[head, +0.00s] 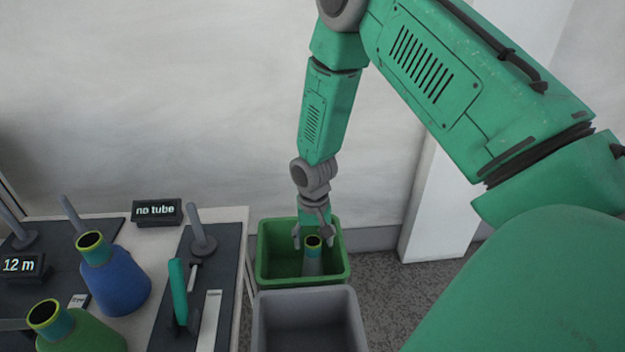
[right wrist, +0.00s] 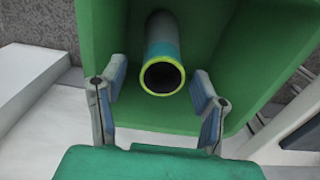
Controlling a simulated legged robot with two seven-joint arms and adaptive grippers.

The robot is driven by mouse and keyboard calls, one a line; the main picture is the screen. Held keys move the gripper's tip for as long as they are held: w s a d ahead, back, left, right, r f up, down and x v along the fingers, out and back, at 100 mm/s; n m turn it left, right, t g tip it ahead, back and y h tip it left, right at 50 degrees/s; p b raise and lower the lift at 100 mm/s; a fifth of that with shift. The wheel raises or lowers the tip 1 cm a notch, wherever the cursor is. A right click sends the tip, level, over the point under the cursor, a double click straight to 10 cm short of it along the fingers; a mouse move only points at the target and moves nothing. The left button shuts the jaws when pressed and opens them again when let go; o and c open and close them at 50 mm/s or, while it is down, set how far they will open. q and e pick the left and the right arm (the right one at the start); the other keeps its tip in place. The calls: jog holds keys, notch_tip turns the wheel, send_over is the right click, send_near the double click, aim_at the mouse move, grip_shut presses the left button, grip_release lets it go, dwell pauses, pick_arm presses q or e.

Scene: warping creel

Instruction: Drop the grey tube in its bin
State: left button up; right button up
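The grey tube (head: 313,265), with a teal band and yellow-green rim at its dark open end, is inside the green bin (head: 264,254). In the right wrist view the tube (right wrist: 162,50) points its open end at the camera, with the green bin wall (right wrist: 220,30) around it. My right gripper (head: 312,236) points down over the green bin, its fingers on either side of the tube's upper end. In the right wrist view its fingers (right wrist: 159,82) are spread, with a gap to the tube on both sides. The tube's lower end is hard to see. My left gripper is not in view.
A grey bin (head: 305,293), apparently empty, stands in front of the green one. To the left, a table (head: 235,218) carries a "no tube" sign (head: 157,211), a blue cone (head: 117,288), a green cone (head: 80,335) and upright pegs (head: 199,230). A white pillar (head: 440,200) stands at the right.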

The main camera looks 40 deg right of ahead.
jog(key=shift+a+r, duration=0.15)
jog(key=shift+r, duration=0.4)
notch_tip(320, 180, up, 12)
jog(key=p, duration=0.5)
jog(key=s+a+f+n+p, duration=0.1)
jog(key=s+a+f+n, duration=0.2)
jog(key=s, duration=0.4)
jog(key=s+a+f+n+p, duration=0.2)
jog(key=s+a, duration=0.3)
jog(key=s, duration=0.3)
jog(key=s+a+f+n+p, duration=0.2)
jog(key=s+a+f+n, duration=0.1)
jog(key=s, duration=0.4)
jog(key=shift+s+a+f+n+t, duration=0.3)
jog(key=shift+a+f, duration=0.1)
jog(key=shift+a, duration=0.5)
